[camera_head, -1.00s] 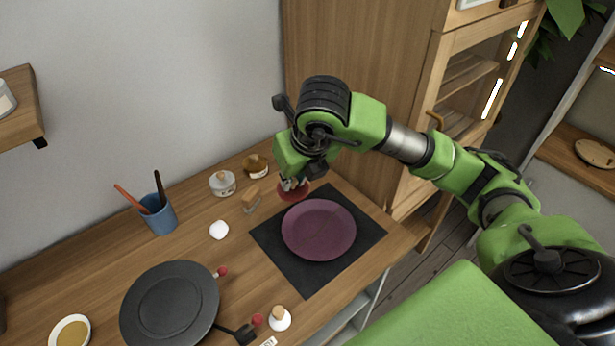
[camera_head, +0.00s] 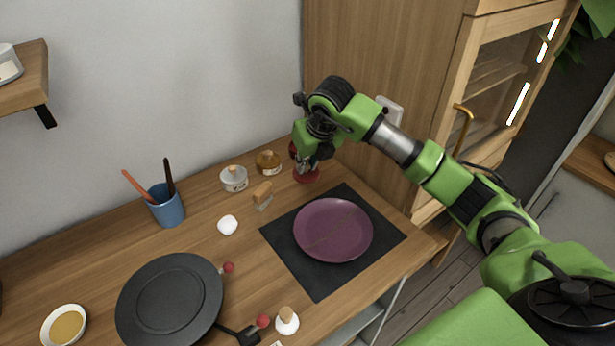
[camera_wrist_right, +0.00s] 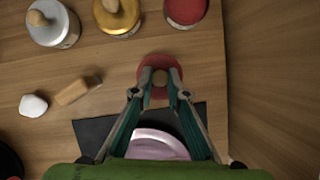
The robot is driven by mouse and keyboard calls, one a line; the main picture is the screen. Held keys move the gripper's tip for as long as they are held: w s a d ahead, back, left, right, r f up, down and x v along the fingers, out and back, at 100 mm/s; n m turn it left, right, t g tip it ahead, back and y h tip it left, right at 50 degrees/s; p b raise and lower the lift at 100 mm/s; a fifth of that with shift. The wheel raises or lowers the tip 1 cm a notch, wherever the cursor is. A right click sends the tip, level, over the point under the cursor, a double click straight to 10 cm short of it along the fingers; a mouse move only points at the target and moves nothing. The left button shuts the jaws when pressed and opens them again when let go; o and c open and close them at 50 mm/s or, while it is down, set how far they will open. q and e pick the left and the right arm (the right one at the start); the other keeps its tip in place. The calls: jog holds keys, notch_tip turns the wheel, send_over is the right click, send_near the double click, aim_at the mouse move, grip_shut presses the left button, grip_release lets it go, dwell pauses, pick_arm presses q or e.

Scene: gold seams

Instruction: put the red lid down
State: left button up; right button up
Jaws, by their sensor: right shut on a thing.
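The red lid (camera_head: 307,177) is a round disc with a light knob. It is at the back of the counter, beyond the dark mat, and I cannot tell whether it touches the wood. My right gripper (camera_head: 306,166) is above it, pointing down. In the wrist view the right gripper (camera_wrist_right: 160,80) is shut on the knob, with the lid's red rim (camera_wrist_right: 160,59) showing around the fingertips. A red-topped jar (camera_wrist_right: 186,9) stands just behind the lid, apart from it in the wrist view. My left gripper is not in view.
A purple plate (camera_head: 333,230) lies on the dark mat (camera_head: 288,262). A tall wooden cabinet (camera_head: 385,60) stands close on the right.

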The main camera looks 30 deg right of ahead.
aim_at(307, 173)
notch_tip(307, 173, down, 3)
jog(key=shift+f+b, duration=0.15)
jog(key=shift+b, duration=0.55)
jog(key=shift+f, duration=0.2)
jog(key=o, duration=0.8)
jog(key=shift+r, duration=0.5)
jog(key=v, duration=1.1)
jog(key=shift+s+r+b, duration=0.2)
jog(key=shift+b, duration=0.2)
